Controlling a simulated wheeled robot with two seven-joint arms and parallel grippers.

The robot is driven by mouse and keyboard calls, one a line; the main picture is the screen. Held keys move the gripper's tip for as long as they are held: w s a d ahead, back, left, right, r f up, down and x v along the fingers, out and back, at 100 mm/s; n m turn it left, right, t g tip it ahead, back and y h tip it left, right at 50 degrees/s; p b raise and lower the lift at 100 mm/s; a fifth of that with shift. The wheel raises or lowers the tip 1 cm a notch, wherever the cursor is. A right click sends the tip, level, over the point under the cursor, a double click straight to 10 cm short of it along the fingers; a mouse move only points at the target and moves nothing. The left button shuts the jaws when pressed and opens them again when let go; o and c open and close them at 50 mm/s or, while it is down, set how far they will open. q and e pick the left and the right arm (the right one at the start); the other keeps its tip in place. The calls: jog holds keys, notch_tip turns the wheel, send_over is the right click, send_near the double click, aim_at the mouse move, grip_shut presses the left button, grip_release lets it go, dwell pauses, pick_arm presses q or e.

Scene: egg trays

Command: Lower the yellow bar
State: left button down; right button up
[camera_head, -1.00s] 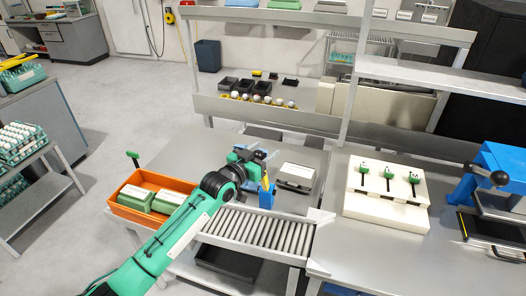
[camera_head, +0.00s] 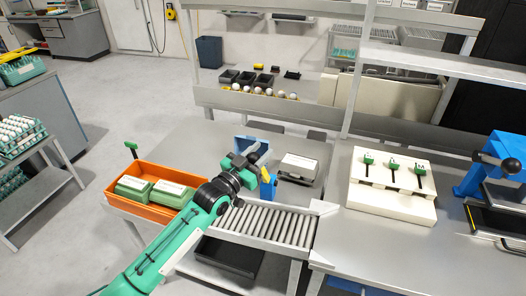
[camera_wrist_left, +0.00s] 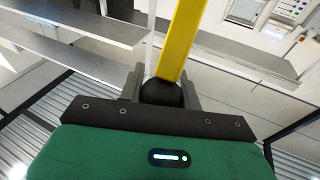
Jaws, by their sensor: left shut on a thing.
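A yellow bar (camera_head: 266,174) shows small beside a blue upright stand (camera_head: 268,188) behind the roller conveyor. In the left wrist view the yellow bar (camera_wrist_left: 182,40) runs up and away from a round black knob (camera_wrist_left: 161,93) at its near end. My left gripper (camera_head: 258,153) is at the bar; in the wrist view its fingers (camera_wrist_left: 161,88) are shut on the knob end, one on each side. The far end of the bar is cut off by the wrist view's top edge. My right gripper is not in view.
An orange bin (camera_head: 150,209) with green cartons lies left of my arm, and a roller conveyor (camera_head: 265,222) in front. A pale box (camera_head: 299,168) stands right of the gripper. A cream lever panel (camera_head: 392,203) and a blue press (camera_head: 490,165) are further right.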

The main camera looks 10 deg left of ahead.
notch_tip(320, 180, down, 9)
jog(key=b, duration=0.8)
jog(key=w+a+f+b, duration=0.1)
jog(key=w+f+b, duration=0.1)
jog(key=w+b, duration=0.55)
pick_arm(q)
jog(key=shift+s+a+f+m+t+h+b, duration=0.4)
jog(key=shift+s+f+m+t+h+b, duration=0.55)
jog(key=shift+s+f, duration=2.05)
jog(key=shift+s+a+f+m+t+h+b, duration=0.5)
jog(key=shift+s+f+h+b, duration=0.95)
jog(key=shift+f, duration=2.8)
jog(key=shift+s+a+f+m+t+h+b, duration=0.3)
jog(key=shift+s+f+m+h+b, duration=0.95)
jog(key=shift+s+f, duration=1.9)
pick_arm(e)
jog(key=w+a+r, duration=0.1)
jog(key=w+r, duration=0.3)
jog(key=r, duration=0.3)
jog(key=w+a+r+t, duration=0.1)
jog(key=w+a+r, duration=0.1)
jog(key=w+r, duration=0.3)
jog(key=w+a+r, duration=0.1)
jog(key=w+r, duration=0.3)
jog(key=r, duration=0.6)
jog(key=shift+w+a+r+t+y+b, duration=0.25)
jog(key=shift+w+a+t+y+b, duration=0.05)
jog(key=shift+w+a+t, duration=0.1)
